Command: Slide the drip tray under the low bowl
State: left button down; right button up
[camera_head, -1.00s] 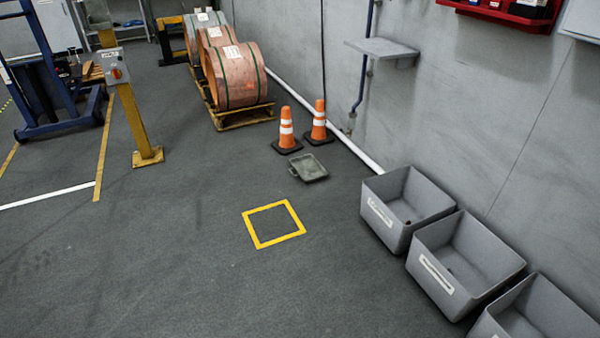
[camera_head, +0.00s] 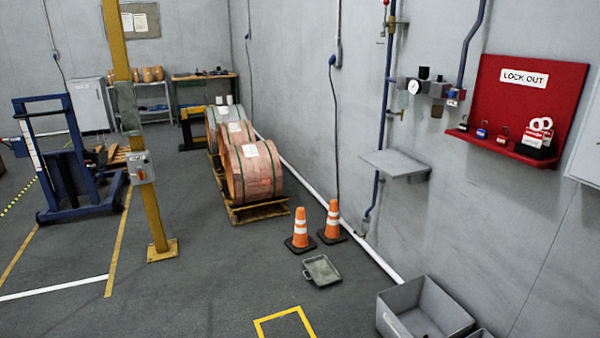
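The drip tray (camera_head: 322,270) is a shallow, dark grey tray with a small handle at its near left. It lies on the floor in front of two orange cones, with open floor on its left. A flat grey ledge (camera_head: 396,164) juts from the wall beside a blue pipe, above and right of the tray. I cannot tell whether this ledge is the low bowl; nothing else in view is clearly a bowl. Neither of my grippers is in view.
Two orange cones (camera_head: 301,232) (camera_head: 333,222) stand just behind the tray. A yellow floor square (camera_head: 264,327) is cut off at the bottom. A grey bin (camera_head: 386,322) stands by the wall at right. Copper coils (camera_head: 252,172) rest on pallets behind. The floor left of the tray is clear.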

aim_at(324, 272)
jog(key=i+j+u, duration=0.25)
jog(key=i, duration=0.65)
jog(key=i+u, duration=0.25)
jog(key=i, duration=0.65)
jog(key=i+j+z, duration=0.1)
jog(key=i+z, duration=0.4)
jog(key=i+j+z, duration=0.25)
jog(key=z, duration=0.2)
jog(key=i+j+z, duration=0.5)
